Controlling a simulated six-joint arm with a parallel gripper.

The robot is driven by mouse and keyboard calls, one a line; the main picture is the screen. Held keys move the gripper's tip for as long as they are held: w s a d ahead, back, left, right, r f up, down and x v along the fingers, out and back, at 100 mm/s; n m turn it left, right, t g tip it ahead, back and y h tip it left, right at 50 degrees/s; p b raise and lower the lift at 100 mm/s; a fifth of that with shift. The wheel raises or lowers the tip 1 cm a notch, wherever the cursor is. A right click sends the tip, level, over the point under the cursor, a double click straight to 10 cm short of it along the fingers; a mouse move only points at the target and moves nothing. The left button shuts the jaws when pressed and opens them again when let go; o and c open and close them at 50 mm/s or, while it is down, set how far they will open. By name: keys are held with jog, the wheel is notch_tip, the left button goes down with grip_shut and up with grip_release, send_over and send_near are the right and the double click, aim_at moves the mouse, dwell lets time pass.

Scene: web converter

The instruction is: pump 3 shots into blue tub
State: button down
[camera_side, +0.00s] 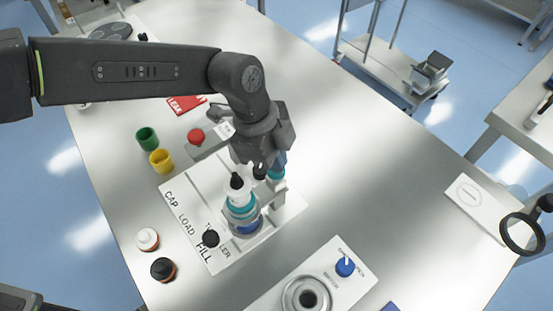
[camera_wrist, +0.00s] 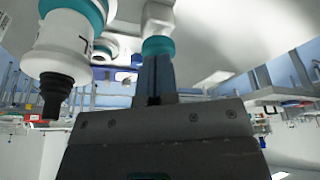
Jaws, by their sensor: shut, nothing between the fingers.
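My gripper (camera_side: 264,163) is above the white station board in the side view, its jaws shut and empty. In the wrist view its closed fingers (camera_wrist: 154,75) overlap a white and teal part (camera_wrist: 158,45); I cannot tell whether they touch. A white bottle with teal bands and a black tip (camera_side: 239,193) stands at the board's fill end, just left of and below my gripper. A similar white and teal body with a black nozzle (camera_wrist: 64,50) shows in the wrist view. A blue tub (camera_side: 248,229) appears low beneath the bottle, mostly hidden. Its contents are not visible.
A green cup (camera_side: 147,138) and a yellow cup (camera_side: 161,161) stand left of the board (camera_side: 185,205). A red button (camera_side: 196,136) is behind it. A blue-knobbed device (camera_side: 345,267) is at front right. The table's right side is mostly clear.

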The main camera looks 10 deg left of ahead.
jog(key=shift+r, duration=1.7)
jog(key=shift+f, duration=0.2)
jog(key=shift+f, duration=1.85)
jog(key=shift+r, duration=2.05)
jog(key=shift+r, duration=3)
jog(key=shift+a, duration=0.1)
